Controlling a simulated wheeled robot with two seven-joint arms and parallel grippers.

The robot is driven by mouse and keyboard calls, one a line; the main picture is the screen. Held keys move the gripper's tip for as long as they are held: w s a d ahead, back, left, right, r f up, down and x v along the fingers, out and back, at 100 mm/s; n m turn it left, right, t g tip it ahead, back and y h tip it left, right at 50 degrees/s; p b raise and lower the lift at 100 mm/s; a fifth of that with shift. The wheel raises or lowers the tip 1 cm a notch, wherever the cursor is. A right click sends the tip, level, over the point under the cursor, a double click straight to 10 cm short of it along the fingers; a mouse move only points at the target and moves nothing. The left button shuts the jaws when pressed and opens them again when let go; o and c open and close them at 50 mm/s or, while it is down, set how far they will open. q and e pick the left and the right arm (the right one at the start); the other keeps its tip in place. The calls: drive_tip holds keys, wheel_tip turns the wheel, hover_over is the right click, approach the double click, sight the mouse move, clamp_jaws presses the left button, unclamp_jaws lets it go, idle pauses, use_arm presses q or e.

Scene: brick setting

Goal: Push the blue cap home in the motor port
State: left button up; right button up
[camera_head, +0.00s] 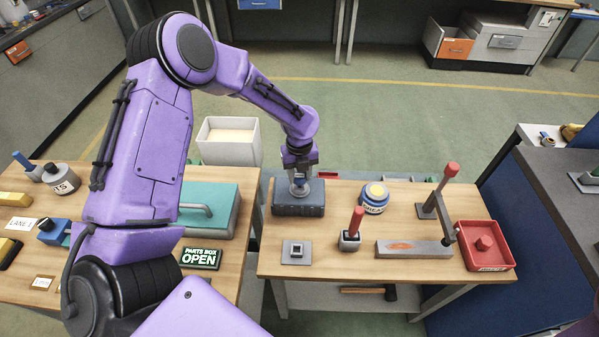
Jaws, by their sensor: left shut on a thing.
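My left gripper (299,184) points straight down over a dark blue-grey ribbed block (298,208) at the back left of the right-hand wooden table. This block looks like the motor. The gripper is shut on a small piece at the top of the block, which I take to be the blue cap. The fingers mostly hide the piece and the port, so I cannot tell how deep it sits. My right gripper is not in view.
On the same table are a grey square socket plate (297,252), a red-handled tool (354,229), a grease tin (375,198), a steel bar (413,249), an upright red-topped lever (443,190) and a red tray (489,263). A pale bin (229,150) stands behind.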

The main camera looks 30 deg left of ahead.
use_arm(q)
drive_tip(key=shift+f+b, duration=0.35)
drive_tip(key=shift+f, duration=0.45)
drive_tip(key=o, duration=1.5)
drive_tip(key=shift+o, duration=0.2)
drive_tip(key=shift+r, duration=0.1)
wheel_tip(320, 180, up, 2)
drive_tip(key=p, duration=0.2)
drive_tip(key=shift+r+p, duration=0.15)
drive_tip(key=shift+p, duration=0.15)
drive_tip(key=shift+r+p, duration=0.35)
drive_tip(key=shift+r, duration=1.4)
